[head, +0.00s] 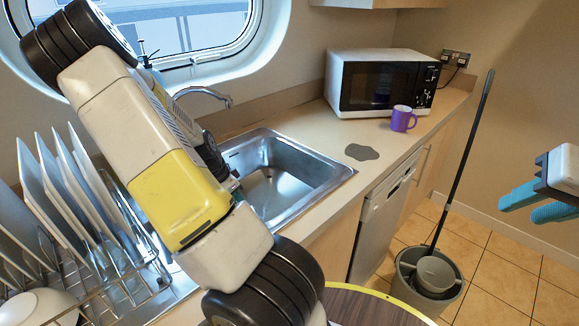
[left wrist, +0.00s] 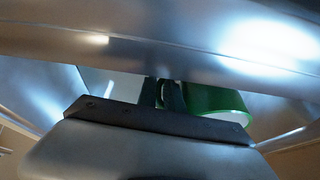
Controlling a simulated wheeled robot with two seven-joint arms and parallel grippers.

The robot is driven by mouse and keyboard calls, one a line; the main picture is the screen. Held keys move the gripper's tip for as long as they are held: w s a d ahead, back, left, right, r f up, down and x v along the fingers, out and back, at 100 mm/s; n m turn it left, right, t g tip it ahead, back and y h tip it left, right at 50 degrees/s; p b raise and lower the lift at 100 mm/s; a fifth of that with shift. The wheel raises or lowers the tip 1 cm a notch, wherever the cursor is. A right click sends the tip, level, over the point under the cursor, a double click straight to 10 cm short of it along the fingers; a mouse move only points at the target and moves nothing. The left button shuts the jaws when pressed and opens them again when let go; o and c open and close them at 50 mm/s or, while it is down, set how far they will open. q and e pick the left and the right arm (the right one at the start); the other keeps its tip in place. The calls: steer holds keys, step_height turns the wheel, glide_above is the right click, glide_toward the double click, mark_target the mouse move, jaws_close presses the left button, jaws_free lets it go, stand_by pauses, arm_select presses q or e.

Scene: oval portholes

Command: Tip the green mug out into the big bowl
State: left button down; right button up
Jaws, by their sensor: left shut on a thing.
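The green mug (left wrist: 215,105) shows in the left wrist view, partly hidden behind my gripper body and a pale metal edge. My left gripper (left wrist: 165,95) has its dark fingers at the mug's left side and is shut on it. I cannot tell how far the mug is tilted or what is in it. In the head view the mug and left gripper are hidden behind my left arm. I cannot make out the big bowl for sure. Shiny metal surfaces (left wrist: 270,45) surround the mug in the wrist view. My right gripper (head: 537,203) is open and empty at the right edge.
A steel sink (head: 310,178) lies behind my left arm. A dish rack (head: 120,290) with several plates and a white bowl (head: 38,306) is at left. A purple mug (head: 402,119) stands by the microwave (head: 384,84), near a grey patch (head: 361,152). A mop bucket (head: 430,285) stands on the floor.

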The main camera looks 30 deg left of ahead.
arm_select(q)
steer(key=shift+w+d, duration=0.1)
steer(key=shift+d, duration=0.05)
steer(key=shift+w+d+r+m+g+y+p, duration=0.2)
steer(key=shift+w+d+r+g+y, duration=0.2)
steer(key=shift+g+y, duration=0.85)
steer(key=shift+w+d+r+m+g+y+p, duration=0.1)
steer(key=shift+w+d+r+m+g+y, duration=0.25)
steer(key=shift+g+y, duration=0.85)
steer(key=shift+w+d+r+m+g+y+p, duration=0.1)
steer(key=shift+w+d+r+g+y, duration=0.25)
steer(key=shift+g+y, duration=0.9)
steer(key=shift+s+a+r+g+y, duration=0.1)
steer(key=shift+s+r+g+y, duration=0.15)
steer(key=shift+y, duration=0.35)
steer(key=shift+r+g+y, duration=0.15)
steer(key=shift+r+y, duration=0.15)
steer(key=shift+y, duration=0.3)
steer(key=shift+r+g+y+p, duration=0.3)
steer(key=shift+r+g+y, duration=0.1)
steer(key=shift+y, duration=0.2)
steer(key=shift+w+d+r+m+g+y, duration=0.3)
steer(key=shift+g+y, duration=0.2)
steer(key=shift+y, duration=0.2)
steer(key=shift+r, duration=0.1)
